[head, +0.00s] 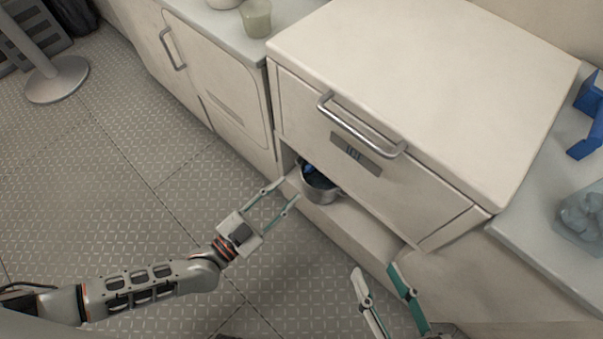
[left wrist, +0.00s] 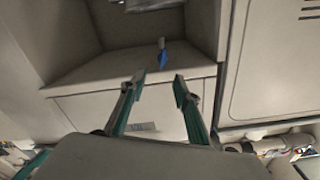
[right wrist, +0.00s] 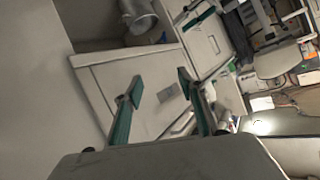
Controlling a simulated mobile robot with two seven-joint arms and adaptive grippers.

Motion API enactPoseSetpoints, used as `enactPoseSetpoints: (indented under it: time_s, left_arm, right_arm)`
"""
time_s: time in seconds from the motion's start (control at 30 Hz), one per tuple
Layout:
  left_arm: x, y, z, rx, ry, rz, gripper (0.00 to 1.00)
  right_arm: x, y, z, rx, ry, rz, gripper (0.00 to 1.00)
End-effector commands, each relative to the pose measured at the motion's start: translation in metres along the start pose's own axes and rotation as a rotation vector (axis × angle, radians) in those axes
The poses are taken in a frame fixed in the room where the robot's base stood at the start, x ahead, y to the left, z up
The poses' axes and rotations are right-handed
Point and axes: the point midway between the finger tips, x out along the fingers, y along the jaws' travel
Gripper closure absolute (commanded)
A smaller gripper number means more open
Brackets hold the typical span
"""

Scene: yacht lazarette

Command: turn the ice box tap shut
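The cream ice box (head: 420,70) has a bar handle on its front and an open recess below. The blue tap lever (head: 309,168) shows in the recess, above a metal pot (head: 322,195). The left wrist view shows the blue lever (left wrist: 162,57) hanging from a grey stem; the right wrist view shows it small (right wrist: 163,38). My left gripper (head: 290,189) is open and empty, just outside the recess. In its wrist view the lever lies beyond the gap between the fingertips; the distance is unclear. My right gripper (head: 375,268) is open and empty, lower right of the recess.
A worktop with a greenish cup (head: 256,18) stands left of the ice box, above a cupboard with a handle (head: 172,48). A blue object (head: 588,115) and a clear bag or container (head: 582,215) lie on the right-hand counter. The patterned floor (head: 130,160) at left is mostly clear.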

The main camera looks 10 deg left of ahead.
Motion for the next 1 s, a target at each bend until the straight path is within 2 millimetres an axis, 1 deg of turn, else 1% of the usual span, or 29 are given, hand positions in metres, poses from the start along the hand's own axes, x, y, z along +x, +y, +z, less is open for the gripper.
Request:
enactPoseSetpoints:
  time_s: [0.03, 0.1, 0.17, 0.4, 0.6, 0.73, 0.97, 1.0]
  left_arm:
    - [-0.001, -0.001, 0.009, 0.007, -0.01, -0.001, 0.69]
    - [0.001, -0.002, 0.013, 0.013, -0.015, -0.002, 0.69]
    - [0.008, -0.003, 0.013, 0.015, -0.014, -0.003, 0.69]
    - [0.044, -0.001, 0.014, 0.013, -0.015, -0.001, 0.69]
    - [0.068, -0.002, 0.013, 0.014, -0.013, -0.002, 0.69]
    - [0.074, -0.002, 0.012, 0.015, -0.013, -0.001, 0.69]
    - [0.075, -0.003, 0.011, 0.016, -0.012, -0.002, 0.69]
    - [0.075, -0.003, 0.011, 0.016, -0.012, -0.002, 0.71]
  right_arm:
    - [0.0, 0.0, 0.003, 0.005, -0.005, 0.0, 0.6]
    - [0.0, -0.001, 0.004, 0.014, -0.005, -0.001, 0.6]
    - [0.001, -0.003, 0.005, 0.026, -0.004, -0.003, 0.6]
    - [0.002, -0.012, 0.011, 0.109, 0.002, -0.015, 0.6]
    - [0.003, -0.018, 0.013, 0.171, 0.01, -0.023, 0.6]
    - [0.003, -0.019, 0.012, 0.188, 0.015, -0.025, 0.6]
    - [0.003, -0.02, 0.011, 0.192, 0.019, -0.025, 0.6]
    - [0.003, -0.02, 0.011, 0.192, 0.019, -0.025, 0.6]
